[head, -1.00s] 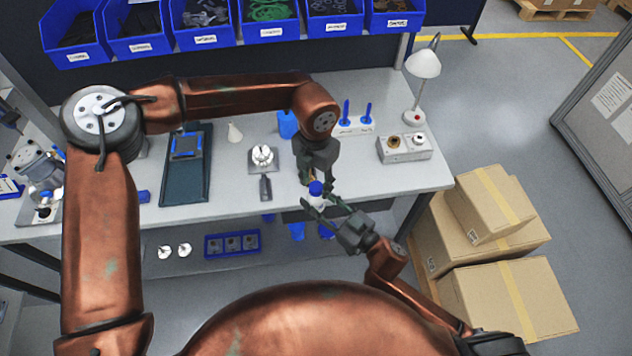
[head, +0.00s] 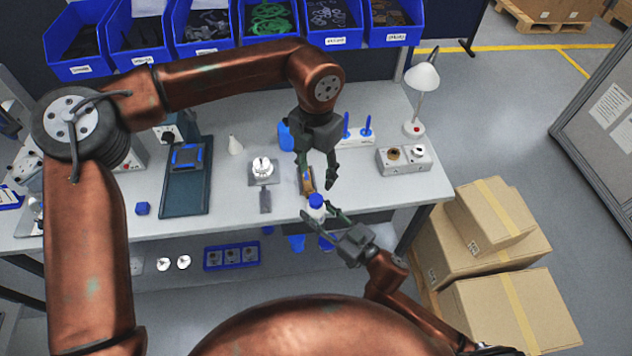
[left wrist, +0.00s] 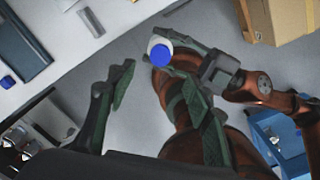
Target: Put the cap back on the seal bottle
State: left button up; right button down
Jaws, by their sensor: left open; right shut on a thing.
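A white bottle (head: 315,212) with a blue cap (head: 316,200) on its top is in front of the table's front edge. My right gripper (head: 320,216) is shut on the bottle and holds it roughly upright. My left gripper (head: 318,183) is open and empty just above the cap, its fingers spread apart. In the left wrist view, the blue cap (left wrist: 160,54) sits over the white bottle, seen from above, beyond my left fingers (left wrist: 165,110). I cannot tell how tightly the cap sits.
The table (head: 235,190) carries a dark green tray (head: 186,190), a fixture with a white part (head: 262,167), a grey box with knobs (head: 404,160) and a lamp (head: 422,78). Blue bins (head: 205,30) line the back. Cardboard boxes (head: 515,290) stand at the right.

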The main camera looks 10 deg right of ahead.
pick_arm(q)
jog(key=shift+r, duration=0.75)
